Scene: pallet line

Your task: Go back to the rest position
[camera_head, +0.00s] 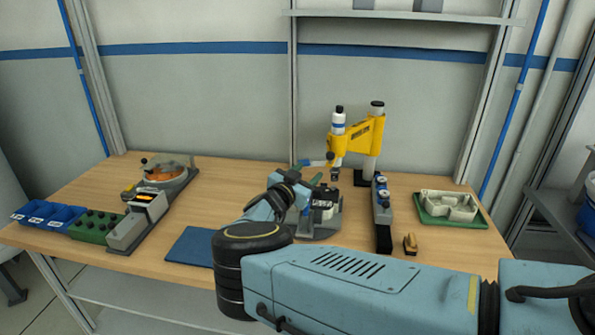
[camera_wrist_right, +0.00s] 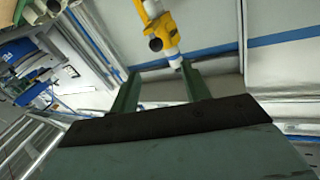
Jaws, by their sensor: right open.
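My right arm (camera_head: 340,282) reaches in from the right across the front of the workbench. My right gripper (camera_head: 309,171) is over the middle of the bench, in front of the yellow press. Its two green fingers stand apart; in the right wrist view the gripper (camera_wrist_right: 160,78) shows nothing between its fingers. The yellow press (camera_wrist_right: 162,28) is beyond the fingertips there. My left gripper and left arm are not in view.
A shelf (camera_head: 400,16) hangs above.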

